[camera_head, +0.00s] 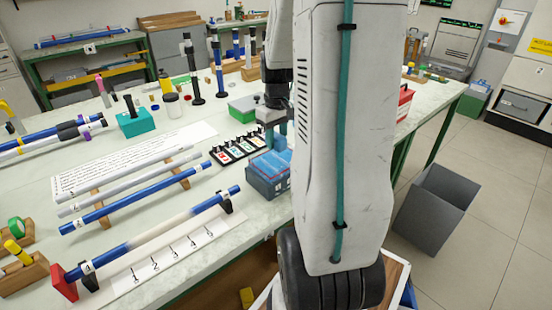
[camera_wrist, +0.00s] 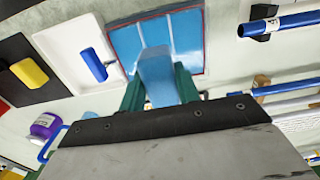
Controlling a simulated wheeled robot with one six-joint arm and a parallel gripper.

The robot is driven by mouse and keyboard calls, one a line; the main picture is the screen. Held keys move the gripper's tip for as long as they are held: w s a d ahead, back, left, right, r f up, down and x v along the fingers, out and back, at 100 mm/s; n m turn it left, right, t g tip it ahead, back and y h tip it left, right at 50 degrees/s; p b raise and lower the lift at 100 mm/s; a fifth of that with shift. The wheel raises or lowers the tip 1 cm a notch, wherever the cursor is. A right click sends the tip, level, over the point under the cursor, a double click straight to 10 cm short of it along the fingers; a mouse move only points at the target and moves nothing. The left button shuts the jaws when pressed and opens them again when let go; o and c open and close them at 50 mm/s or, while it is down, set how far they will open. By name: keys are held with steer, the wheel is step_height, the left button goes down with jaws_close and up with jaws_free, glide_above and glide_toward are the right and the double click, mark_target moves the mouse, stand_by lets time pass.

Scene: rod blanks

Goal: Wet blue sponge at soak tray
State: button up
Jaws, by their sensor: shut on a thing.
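My gripper (camera_wrist: 158,80) is shut on a light blue sponge (camera_wrist: 156,68), with its green fingers on either side. In the head view the gripper (camera_head: 275,134) points down near the far end of the soak tray, and the sponge (camera_head: 280,143) partly shows below the fingers. The soak tray (camera_head: 264,186) is a box with a blue inside, near the table's front edge and partly hidden by my arm. The wrist view shows its blue inside (camera_wrist: 188,38) behind the sponge. I cannot tell whether the sponge touches it.
A black rack with coloured labels (camera_head: 237,151) and a green box (camera_head: 243,109) stand beside the tray. Blue and white rods (camera_head: 135,198) lie on supports to the left. A white tray with a blue item (camera_wrist: 90,62) shows in the wrist view. A grey bin (camera_head: 437,208) stands on the floor.

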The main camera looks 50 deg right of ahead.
steer(key=shift+r, duration=0.15)
steer(key=shift+r, duration=1.85)
